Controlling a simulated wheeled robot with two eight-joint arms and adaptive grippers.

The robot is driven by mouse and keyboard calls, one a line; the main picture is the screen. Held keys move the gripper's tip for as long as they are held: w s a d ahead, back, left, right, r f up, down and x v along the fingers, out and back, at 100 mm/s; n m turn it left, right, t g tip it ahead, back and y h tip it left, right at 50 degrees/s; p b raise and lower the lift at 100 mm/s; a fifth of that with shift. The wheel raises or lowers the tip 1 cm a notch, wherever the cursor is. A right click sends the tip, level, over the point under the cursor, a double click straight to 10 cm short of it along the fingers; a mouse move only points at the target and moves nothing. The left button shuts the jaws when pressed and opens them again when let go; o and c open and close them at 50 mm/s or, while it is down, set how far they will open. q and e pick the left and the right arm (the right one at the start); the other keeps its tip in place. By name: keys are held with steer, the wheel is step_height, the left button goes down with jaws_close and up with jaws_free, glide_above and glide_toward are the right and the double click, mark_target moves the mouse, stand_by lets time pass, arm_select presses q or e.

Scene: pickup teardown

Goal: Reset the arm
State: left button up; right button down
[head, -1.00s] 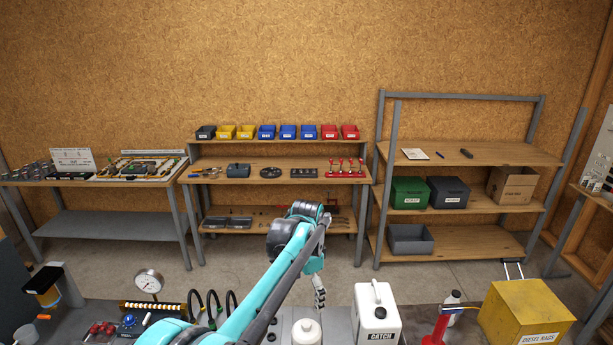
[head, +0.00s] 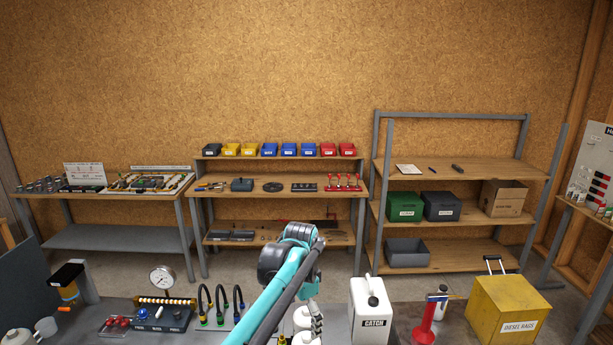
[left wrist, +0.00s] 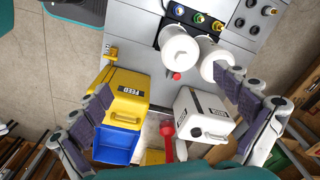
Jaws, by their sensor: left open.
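My left arm reaches in from the bottom of the head view, bent at a dark elbow joint above the bench. My left gripper (head: 316,326) hangs at the end of it, between white bottles and the white CATCH jug (head: 370,310). In the left wrist view, my left gripper (left wrist: 168,112) has its purple-padded fingers spread wide with nothing held between them. Below it are two white bottles (left wrist: 180,45), a white jug (left wrist: 200,112), a yellow container (left wrist: 125,95) and a red bottle (left wrist: 168,135). My right gripper does not show.
The bench (head: 265,312) carries a gauge (head: 162,280), curved hoses (head: 220,303), a red funnel-like tool (head: 424,325) and a yellow DIESEL RAGS box (head: 510,308). Shelves with colored bins (head: 290,150) stand at the back wall. A strip of floor (head: 345,280) lies between.

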arm_select(q)
steer(key=s+a+f+n+t+b, duration=0.4)
steer(key=s+a+f+n+b, duration=0.2)
steer(key=s+a+f+b, duration=0.45)
steer(key=s+a+f+n+t+b, duration=0.1)
steer(key=s+a+f+n+b, duration=0.2)
steer(key=s+f+b, duration=0.2)
steer(key=s+a+f+n+t+b, duration=0.1)
steer(key=s+a+f+n+b, duration=0.1)
steer(key=s+f+b, duration=0.4)
steer(key=s+a+f, duration=0.1)
steer(key=s+f, duration=0.1)
steer(key=s, duration=0.1)
steer(key=shift+s+f+n+t+b, duration=0.3)
steer(key=shift+f+n+t, duration=0.1)
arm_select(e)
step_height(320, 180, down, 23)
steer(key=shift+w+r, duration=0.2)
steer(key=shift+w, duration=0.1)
arm_select(q)
steer(key=shift+a, duration=0.1)
